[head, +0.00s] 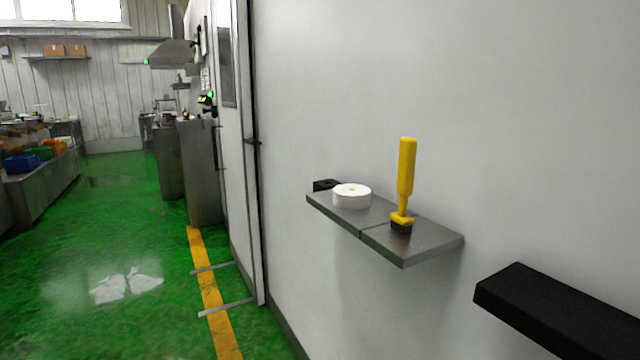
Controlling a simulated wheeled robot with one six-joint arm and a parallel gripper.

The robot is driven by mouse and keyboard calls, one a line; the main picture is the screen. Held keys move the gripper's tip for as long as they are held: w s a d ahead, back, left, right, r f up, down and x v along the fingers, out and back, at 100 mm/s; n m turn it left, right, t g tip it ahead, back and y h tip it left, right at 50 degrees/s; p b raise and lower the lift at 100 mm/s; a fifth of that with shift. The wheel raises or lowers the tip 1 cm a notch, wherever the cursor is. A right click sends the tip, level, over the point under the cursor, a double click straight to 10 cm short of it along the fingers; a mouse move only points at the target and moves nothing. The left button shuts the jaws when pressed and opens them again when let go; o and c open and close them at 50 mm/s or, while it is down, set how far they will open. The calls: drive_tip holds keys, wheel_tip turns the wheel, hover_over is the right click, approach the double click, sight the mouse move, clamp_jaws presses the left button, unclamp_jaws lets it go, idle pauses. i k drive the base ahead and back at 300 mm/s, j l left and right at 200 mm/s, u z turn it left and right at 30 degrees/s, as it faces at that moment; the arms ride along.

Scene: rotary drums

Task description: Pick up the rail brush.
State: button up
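The rail brush (406,180) has a thick yellow upright handle, a yellow collar and a short black block of bristles at its foot. It stands upright on a grey wall shelf (432,244), on the shelf's right section, close to the seam. My gripper does not show in the head view.
A white round roll or disc (351,195) lies on the shelf's left section, with a small black object (325,185) behind it. A black ledge (560,308) juts out at lower right. The white wall (430,80) is close behind the shelf. Green floor (130,260) is open at left.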

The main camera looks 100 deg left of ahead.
sight(401, 223)
drive_tip(key=u, duration=2.7)
